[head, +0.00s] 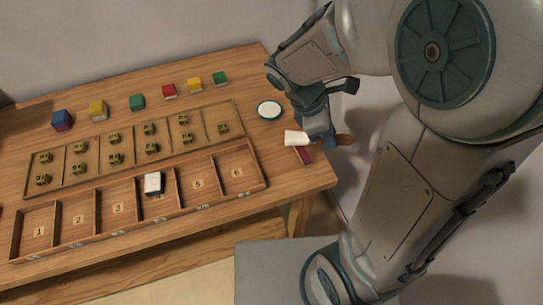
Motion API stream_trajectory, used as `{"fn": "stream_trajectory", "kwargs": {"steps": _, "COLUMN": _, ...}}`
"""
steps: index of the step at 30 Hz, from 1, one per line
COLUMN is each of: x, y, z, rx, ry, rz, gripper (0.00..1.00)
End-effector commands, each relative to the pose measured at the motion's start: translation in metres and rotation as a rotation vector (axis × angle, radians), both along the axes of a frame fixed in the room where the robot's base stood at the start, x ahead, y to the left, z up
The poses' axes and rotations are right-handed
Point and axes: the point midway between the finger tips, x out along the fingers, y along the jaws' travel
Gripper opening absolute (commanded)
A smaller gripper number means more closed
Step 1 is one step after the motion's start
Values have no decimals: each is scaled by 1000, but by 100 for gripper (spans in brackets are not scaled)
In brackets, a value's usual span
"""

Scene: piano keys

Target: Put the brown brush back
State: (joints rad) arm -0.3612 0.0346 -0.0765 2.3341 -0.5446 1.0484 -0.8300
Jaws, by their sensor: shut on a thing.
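The brown brush (344,139) is held in my gripper (319,136) near the right end of the table. Its brown handle end sticks out to the right of the jaws, and its pale, broad head (296,138) sticks out to the left. My gripper points down and is shut on the brush; the jaws hide its middle. The brush seems to be just above the tabletop, but I cannot tell whether it touches. A dark red piece (304,156) lies on the table just below the brush head in the picture.
A white-topped round dish (269,109) stands left of my gripper. A numbered wooden tray (78,218) holds a white-and-black block (153,184). Behind it, a shallow tray (67,177) holds several small brass pieces. Several coloured cubes (137,102) line the back. The table's right edge is close.

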Motion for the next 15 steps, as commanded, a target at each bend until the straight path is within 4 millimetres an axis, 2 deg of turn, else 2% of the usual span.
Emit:
{"fn": "stream_trajectory", "kwargs": {"steps": 5, "x": 6, "y": 21, "z": -9, "rx": 13, "ry": 10, "rz": 3, "gripper": 0}}
{"fn": "stream_trajectory", "kwargs": {"steps": 15, "x": 37, "y": 76, "z": -47, "rx": 11, "ry": 8, "rz": 3, "gripper": 0}}
